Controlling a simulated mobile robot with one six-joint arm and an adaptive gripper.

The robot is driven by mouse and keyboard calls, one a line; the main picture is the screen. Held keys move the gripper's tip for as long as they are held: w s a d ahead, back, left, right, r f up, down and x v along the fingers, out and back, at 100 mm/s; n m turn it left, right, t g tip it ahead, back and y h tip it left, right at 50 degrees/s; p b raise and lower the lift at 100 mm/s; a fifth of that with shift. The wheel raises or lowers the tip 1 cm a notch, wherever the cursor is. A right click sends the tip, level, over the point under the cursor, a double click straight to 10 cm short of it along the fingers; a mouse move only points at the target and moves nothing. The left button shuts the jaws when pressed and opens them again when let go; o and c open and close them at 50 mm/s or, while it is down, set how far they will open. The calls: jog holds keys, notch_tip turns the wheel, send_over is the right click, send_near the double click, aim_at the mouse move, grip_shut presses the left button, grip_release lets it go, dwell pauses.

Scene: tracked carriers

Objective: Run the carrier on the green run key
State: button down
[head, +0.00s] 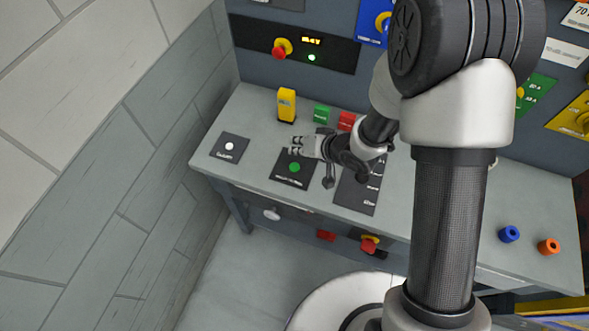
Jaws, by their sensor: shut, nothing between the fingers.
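A round green button (294,167) sits on a dark plate (286,178) on the grey bench top; the plate's lettering is too small to read. A green block (321,113) with small lettering stands farther back, beside a red block (346,121). I cannot tell which green thing is the run key. My gripper (296,145) is shut and empty, pointing left, and appears just behind the round green button in the picture. I cannot tell its height above the bench or whether it touches anything. No tracked carrier can be made out.
A yellow upright block (287,104) stands behind the gripper. A plate with a white button (229,146) lies at the left. A dark panel with a red knob (281,47) is on the back wall. Blue (509,233) and orange (548,246) rings lie at the right.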

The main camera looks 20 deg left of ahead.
jog(key=b, duration=0.3)
send_over(297, 165)
notch_tip(297, 165, down, 4)
jog(key=shift+f, duration=0.15)
jog(key=shift+f+b, duration=0.6)
jog(key=shift+f, duration=0.15)
dwell(0.5)
jog(key=shift+f, duration=0.4)
jog(key=shift+f+b, duration=0.4)
jog(key=shift+f, duration=0.1)
dwell(1.6)
dwell(2.5)
jog(key=shift+r+p, duration=0.95)
jog(key=shift+p, duration=0.05)
